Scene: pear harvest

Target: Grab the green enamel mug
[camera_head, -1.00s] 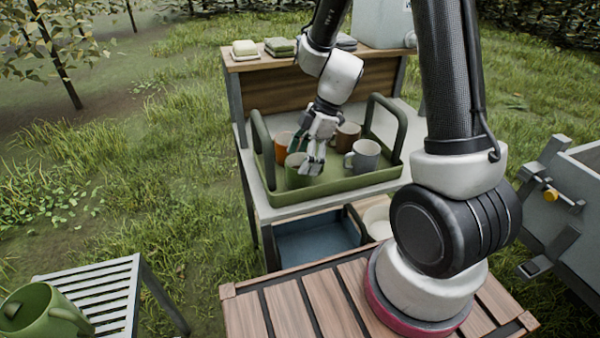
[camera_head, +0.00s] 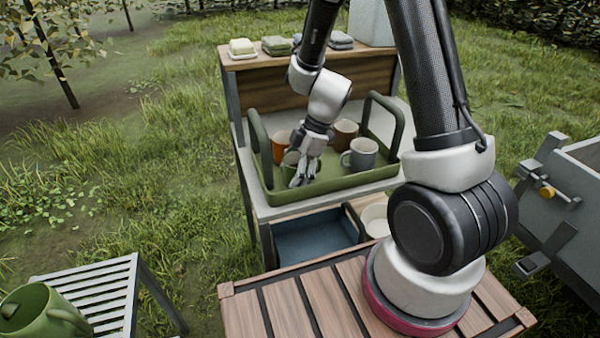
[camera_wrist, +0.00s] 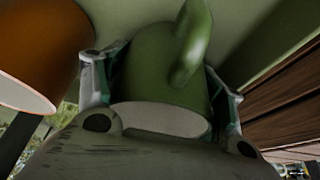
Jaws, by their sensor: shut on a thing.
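The green enamel mug (camera_wrist: 155,70) fills the middle of the wrist view, with its green handle (camera_wrist: 190,45) pointing up in the picture and its pale opening facing my gripper. My gripper (camera_wrist: 162,98) has a finger on each side of the mug and is shut on it. In the head view, my gripper (camera_head: 303,172) is over the front left of the green tray (camera_head: 335,190). There my gripper mostly hides the mug, and I cannot tell whether the mug touches the tray.
An orange mug (camera_head: 281,146) stands close on the left, and also shows in the wrist view (camera_wrist: 45,50). A brown mug (camera_head: 345,132) and a grey mug (camera_head: 362,154) stand to the right. The tray's tall handles (camera_head: 262,145) rise at both ends.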

